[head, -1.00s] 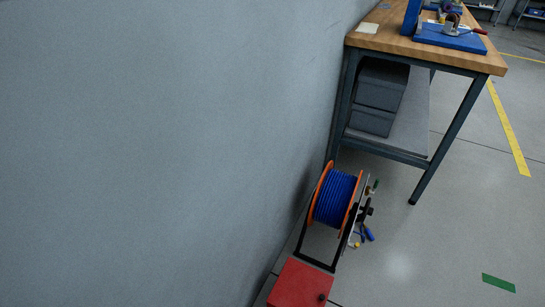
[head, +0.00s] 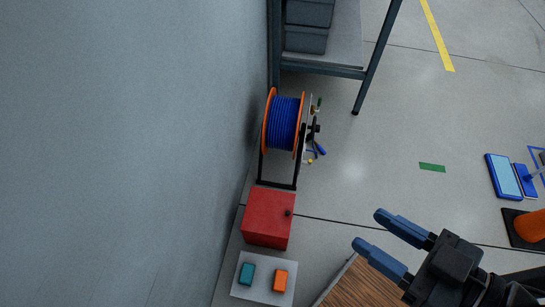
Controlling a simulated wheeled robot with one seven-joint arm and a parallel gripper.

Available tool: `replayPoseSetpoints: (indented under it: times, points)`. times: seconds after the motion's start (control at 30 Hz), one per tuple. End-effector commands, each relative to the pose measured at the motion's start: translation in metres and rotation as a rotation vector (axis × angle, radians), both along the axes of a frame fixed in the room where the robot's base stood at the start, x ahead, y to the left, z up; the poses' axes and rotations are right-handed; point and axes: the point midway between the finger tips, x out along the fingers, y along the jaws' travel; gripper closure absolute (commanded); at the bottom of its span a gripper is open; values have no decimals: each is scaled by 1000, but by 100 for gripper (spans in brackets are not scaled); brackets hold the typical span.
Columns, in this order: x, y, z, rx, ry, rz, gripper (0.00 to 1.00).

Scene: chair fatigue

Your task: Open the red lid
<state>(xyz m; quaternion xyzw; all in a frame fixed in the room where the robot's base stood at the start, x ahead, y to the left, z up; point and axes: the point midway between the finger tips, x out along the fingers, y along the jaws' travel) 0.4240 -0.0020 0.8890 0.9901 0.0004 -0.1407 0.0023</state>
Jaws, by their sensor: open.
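A red box with a flat red lid (head: 269,210) stands on the floor against the grey wall, left of centre in the head view. A small dark knob (head: 288,212) sits near the lid's right edge. The lid looks shut. My gripper (head: 369,231) is at the lower right, with two blue fingers apart and nothing between them. It points left toward the box and is clearly apart from it in the picture.
A blue cable reel with orange flanges (head: 283,122) stands just behind the box. A pale plate (head: 264,279) with a teal block (head: 246,273) and an orange block (head: 281,280) lies in front. A wooden surface (head: 360,287) is below my gripper. Open floor (head: 385,160) lies right of the reel.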

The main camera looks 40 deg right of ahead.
Motion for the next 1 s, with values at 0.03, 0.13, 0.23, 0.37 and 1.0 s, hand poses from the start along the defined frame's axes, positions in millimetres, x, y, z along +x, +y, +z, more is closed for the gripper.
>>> replayPoseSetpoints:
  times: [0.03,0.13,0.23,0.37,1.0]
  points:
    - [4,-3,-18,-6,14,2,52]
    - [14,-15,-67,-26,75,2,52]
    - [31,-35,-132,-53,166,-13,52]
    - [57,-68,-213,-79,294,-54,52]
    - [197,-176,-485,106,899,-424,52]
